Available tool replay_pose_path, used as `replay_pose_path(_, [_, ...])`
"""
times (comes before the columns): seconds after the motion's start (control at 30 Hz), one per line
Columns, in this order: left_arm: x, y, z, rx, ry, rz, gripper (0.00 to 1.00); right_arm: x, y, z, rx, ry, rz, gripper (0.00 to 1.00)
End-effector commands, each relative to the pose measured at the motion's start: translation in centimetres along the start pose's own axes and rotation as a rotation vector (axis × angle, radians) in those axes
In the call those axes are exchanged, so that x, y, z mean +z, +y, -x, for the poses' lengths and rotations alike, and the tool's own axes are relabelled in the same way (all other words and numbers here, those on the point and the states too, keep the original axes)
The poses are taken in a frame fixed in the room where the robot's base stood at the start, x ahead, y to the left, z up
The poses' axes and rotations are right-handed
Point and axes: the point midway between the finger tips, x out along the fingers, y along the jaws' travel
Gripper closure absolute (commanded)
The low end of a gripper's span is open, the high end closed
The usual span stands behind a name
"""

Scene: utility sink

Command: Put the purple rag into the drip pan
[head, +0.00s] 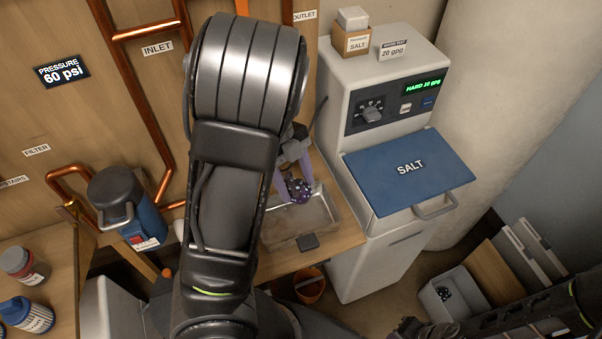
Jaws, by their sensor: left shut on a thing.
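The drip pan (330,206) is a shallow metal tray on the wooden bench. The rag shows over the pan's back part; I cannot tell whether it touches the pan floor. My left arm hides the pan's left side. My right arm comes in at the bottom right; its gripper end is dark and cut by the frame edge, so its jaws are unclear.
A small dark block (308,242) is at the pan's front edge. The water softener with a blue salt lid (408,168) stands close on the right. An orange bucket (310,286) is below the bench. A grey bin (450,291) on the floor holds a dark dotted item. Copper pipes run on the left.

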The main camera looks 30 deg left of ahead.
Motion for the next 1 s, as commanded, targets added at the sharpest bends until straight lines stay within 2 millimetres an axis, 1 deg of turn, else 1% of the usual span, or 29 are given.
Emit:
replay_pose_path(0.27, [0.1,0.0,-0.2,0.0,0.0,0.0,0.84,0.0,0.0,0.0,0.0,0.001,0.0,1.0])
replay_pose_path(0.47, [0.6,0.0,-1.3,0.001,0.0,0.002,0.84,0.0,0.0,0.0,0.0,0.001,0.0,1.0])
replay_pose_path(0.67, [1.5,0.0,-3.4,0.001,0.0,0.003,0.84,-0.1,0.0,0.0,0.0,0.001,0.0,1.0])
replay_pose_path(1.0, [3.1,0.1,-7.5,0.002,0.0,0.003,0.84,-0.1,0.0,0.0,0.0,0.001,0.0,1.0])
